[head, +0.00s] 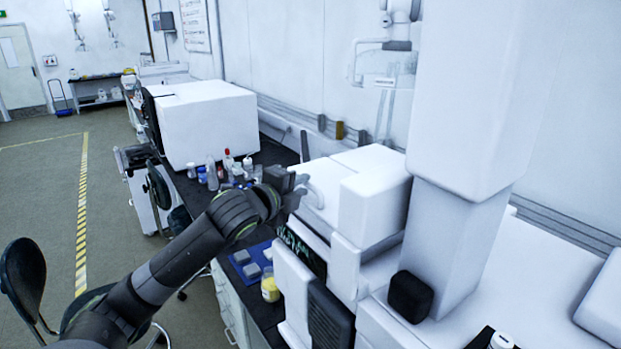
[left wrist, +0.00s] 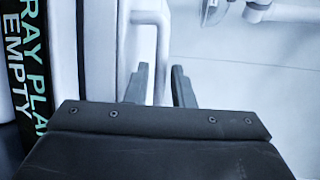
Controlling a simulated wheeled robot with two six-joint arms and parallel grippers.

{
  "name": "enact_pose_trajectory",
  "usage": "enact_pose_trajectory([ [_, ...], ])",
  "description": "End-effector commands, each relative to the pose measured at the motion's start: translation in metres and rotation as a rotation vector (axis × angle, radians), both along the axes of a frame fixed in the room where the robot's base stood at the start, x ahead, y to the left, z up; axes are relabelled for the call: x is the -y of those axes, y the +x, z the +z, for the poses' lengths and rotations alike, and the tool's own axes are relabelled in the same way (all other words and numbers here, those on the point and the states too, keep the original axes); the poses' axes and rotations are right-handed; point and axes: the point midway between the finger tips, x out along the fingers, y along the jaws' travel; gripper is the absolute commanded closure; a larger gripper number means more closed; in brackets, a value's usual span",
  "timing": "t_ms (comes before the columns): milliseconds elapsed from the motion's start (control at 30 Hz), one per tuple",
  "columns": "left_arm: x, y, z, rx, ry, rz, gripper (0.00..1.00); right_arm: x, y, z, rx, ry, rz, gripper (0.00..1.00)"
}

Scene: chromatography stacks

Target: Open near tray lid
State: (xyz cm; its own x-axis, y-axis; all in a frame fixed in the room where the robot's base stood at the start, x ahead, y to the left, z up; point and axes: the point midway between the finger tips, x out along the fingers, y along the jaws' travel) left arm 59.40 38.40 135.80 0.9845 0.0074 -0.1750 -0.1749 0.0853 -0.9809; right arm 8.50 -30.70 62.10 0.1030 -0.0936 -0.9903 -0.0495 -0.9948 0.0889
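The near tray lid (head: 318,172) is the white top of the boxy instrument right of my left gripper, and it looks shut. A white curved handle (head: 318,196) shows beside the gripper. In the left wrist view the handle (left wrist: 161,60) is a pale upright bar. My left gripper (head: 298,183) is at the handle. In the left wrist view its two fingers (left wrist: 159,86) are apart, one on each side of the bar, with visible gaps. Contact with the handle is not visible. My right gripper is not in view.
A dark screen (head: 301,250) on the instrument's front reads "EMPTY" in the left wrist view (left wrist: 22,75). Bottles (head: 211,172) stand on the dark bench behind my left arm. A blue mat (head: 240,268) and a yellow-filled jar (head: 270,289) lie below it. A white column stands right.

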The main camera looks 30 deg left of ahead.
Motion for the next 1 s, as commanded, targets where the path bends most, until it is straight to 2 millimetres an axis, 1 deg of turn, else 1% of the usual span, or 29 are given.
enact_pose_trajectory([
  [33, 0.001, 0.007, 0.001, 0.0, -0.007, -0.001, 0.78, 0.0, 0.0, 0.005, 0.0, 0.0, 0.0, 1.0],
  [200, 0.0, 0.027, -0.003, -0.001, -0.005, 0.0, 0.78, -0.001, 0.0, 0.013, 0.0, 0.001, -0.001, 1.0],
  [300, 0.0, 0.036, -0.004, 0.0, -0.003, 0.0, 0.78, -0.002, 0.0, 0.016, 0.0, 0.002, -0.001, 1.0],
  [500, 0.0, 0.044, -0.008, 0.0, 0.0, -0.001, 0.78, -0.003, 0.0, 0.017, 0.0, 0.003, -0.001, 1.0],
  [767, 0.0, 0.044, -0.008, 0.0, 0.001, -0.001, 0.78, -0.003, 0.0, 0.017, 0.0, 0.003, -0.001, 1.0],
  [900, 0.0, 0.044, -0.008, 0.0, 0.001, -0.001, 0.97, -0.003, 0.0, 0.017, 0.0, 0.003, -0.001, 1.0],
  [933, 0.0, 0.044, -0.008, 0.0, 0.001, -0.001, 1.0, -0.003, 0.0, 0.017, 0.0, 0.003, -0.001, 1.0],
  [1000, 0.0, 0.044, -0.008, -0.001, 0.001, -0.001, 1.0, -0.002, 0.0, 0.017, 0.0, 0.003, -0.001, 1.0],
])
